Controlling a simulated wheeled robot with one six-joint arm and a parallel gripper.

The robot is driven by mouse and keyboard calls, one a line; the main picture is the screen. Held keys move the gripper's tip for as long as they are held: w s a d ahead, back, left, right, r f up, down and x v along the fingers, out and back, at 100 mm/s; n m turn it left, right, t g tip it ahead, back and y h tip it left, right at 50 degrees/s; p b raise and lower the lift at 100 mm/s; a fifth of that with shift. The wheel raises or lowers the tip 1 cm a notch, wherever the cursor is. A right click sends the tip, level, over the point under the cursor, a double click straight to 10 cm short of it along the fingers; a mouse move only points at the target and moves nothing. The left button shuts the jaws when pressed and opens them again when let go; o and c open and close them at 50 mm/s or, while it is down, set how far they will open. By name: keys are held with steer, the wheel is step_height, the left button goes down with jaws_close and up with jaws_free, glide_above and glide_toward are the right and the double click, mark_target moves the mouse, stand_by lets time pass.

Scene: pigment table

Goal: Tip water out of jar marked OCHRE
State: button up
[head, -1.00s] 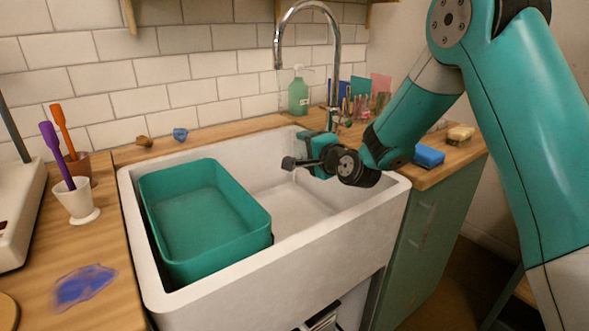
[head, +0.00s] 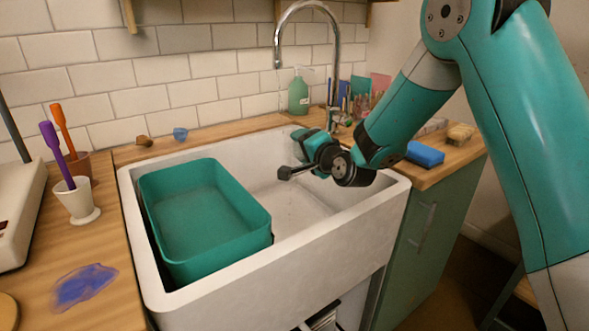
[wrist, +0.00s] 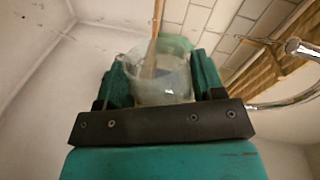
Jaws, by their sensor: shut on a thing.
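My gripper (head: 308,142) is over the right part of the white sink (head: 345,240), below the tap, with its wrist tilted. In the wrist view, the two teal fingers (wrist: 165,85) are shut on a clear glass jar (wrist: 165,88). The jar sits between them, and a wooden stick-like shape shows at its mouth; I cannot tell if it is inside or behind. The jar is mostly hidden by the gripper in the head view. No OCHRE marking is readable, and the water level in the jar cannot be told.
A teal basin (head: 205,258) fills the sink's left side. The curved tap (head: 335,60) and green soap bottle (head: 298,95) stand behind. A blue sponge (head: 425,154) lies on the right counter. A white cup with a purple-handled tool (head: 78,205) stands left. The sink's right side is free.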

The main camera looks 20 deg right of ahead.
steer(key=n, duration=0.1)
steer(key=a+n, duration=0.1)
steer(key=shift+s+r+n+h+b, duration=0.1)
steer(key=shift+s+n+h+b, duration=0.05)
steer(key=shift+n+h+b, duration=0.2)
steer(key=n+b, duration=0.1)
steer(key=a+n+b, duration=0.1)
steer(key=n, duration=0.1)
steer(key=shift+s+r+n+t, duration=0.15)
steer(key=shift+n+t, duration=0.1)
steer(key=shift+t, duration=0.15)
